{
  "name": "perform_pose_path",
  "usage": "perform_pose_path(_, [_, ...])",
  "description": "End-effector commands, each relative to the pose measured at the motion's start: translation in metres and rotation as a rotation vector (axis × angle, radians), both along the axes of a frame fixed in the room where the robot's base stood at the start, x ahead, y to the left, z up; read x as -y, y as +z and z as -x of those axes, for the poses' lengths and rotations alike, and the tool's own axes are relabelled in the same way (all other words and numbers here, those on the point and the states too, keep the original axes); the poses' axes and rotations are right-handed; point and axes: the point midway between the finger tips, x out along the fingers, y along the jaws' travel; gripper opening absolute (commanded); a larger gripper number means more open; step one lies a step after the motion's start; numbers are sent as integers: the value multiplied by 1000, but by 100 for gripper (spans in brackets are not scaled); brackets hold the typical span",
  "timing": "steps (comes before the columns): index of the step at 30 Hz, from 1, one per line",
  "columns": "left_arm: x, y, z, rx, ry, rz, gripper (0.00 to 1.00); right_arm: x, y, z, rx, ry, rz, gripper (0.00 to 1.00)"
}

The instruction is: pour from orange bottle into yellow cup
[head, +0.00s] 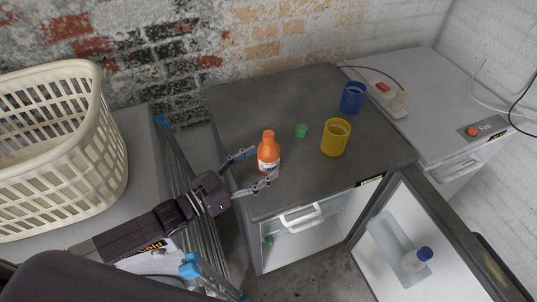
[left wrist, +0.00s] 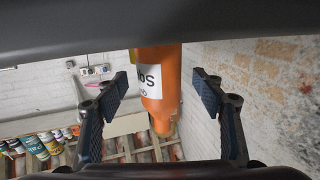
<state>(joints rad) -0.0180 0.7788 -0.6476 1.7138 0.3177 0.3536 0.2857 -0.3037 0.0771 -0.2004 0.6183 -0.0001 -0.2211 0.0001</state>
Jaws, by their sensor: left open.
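The orange bottle (head: 268,147) with a white label stands upright near the left front edge of the dark grey fridge top. My left gripper (head: 263,166) is open, its fingers on either side of the bottle's lower part. In the left wrist view the bottle (left wrist: 169,85) hangs upside down in the picture between the two spread fingers, with a gap on both sides. The yellow cup (head: 335,139) stands upright to the right of the bottle on the same top. My right gripper is not in view.
A small green object (head: 301,130) lies between bottle and yellow cup. A blue cup (head: 352,99) stands behind the yellow cup. A power strip (head: 385,100) lies at the right. The fridge door (head: 405,215) is open. A cream laundry basket (head: 60,150) stands left, beside a folded rack (head: 185,165).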

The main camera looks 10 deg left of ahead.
Motion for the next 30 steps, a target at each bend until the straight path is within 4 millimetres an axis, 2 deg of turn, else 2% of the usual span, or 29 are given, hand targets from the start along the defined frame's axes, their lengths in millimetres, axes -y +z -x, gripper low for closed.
perform_pose_path(1, [7,6,-7,2,1,2,62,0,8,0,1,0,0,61])
perform_pose_path(6, [20,3,-23,2,1,1,62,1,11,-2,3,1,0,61])
perform_pose_path(15, [23,1,-25,0,0,0,61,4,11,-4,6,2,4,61])
perform_pose_path(30, [22,2,-25,0,0,0,6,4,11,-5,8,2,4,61])
